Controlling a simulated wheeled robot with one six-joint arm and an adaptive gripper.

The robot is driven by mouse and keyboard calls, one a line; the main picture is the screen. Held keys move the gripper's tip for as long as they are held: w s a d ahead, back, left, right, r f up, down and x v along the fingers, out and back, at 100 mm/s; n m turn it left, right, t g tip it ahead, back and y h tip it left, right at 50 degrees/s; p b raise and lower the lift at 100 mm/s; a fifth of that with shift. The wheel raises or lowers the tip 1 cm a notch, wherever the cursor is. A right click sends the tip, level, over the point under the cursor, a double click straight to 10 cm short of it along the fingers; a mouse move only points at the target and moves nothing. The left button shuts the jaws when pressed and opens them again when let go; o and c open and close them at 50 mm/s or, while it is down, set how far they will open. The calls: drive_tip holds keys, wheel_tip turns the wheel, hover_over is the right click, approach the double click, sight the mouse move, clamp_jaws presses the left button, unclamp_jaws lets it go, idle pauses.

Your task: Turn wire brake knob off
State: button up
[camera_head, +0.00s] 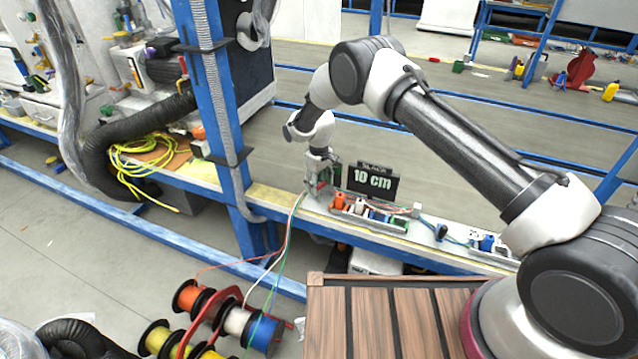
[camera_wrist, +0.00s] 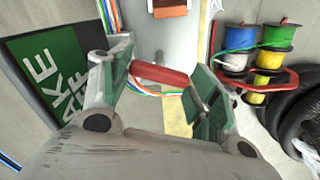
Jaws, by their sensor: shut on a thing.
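The wire brake knob (camera_wrist: 160,74) is a red bar in the wrist view. It spans the gap between my gripper's two green-padded fingers, and its ends are at the pads. My gripper (camera_wrist: 162,84) is shut on it. A green and white sign (camera_wrist: 50,75) with partly visible lettering stands left of the fingers. In the head view my gripper (camera_head: 321,172) is at the bench, left of the black "10 cm" display (camera_head: 373,183).
Orange, white and green wires (camera_head: 288,235) run from the spools (camera_head: 250,325) on the floor up to the bench. A blue post (camera_head: 222,110) stands left of my gripper. A rack of small coloured parts (camera_head: 367,213) lies just right of it.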

sight(319, 185)
drive_tip(key=shift+n, duration=2.2)
drive_tip(key=o, duration=1)
wheel_tip(319, 185, up, 12)
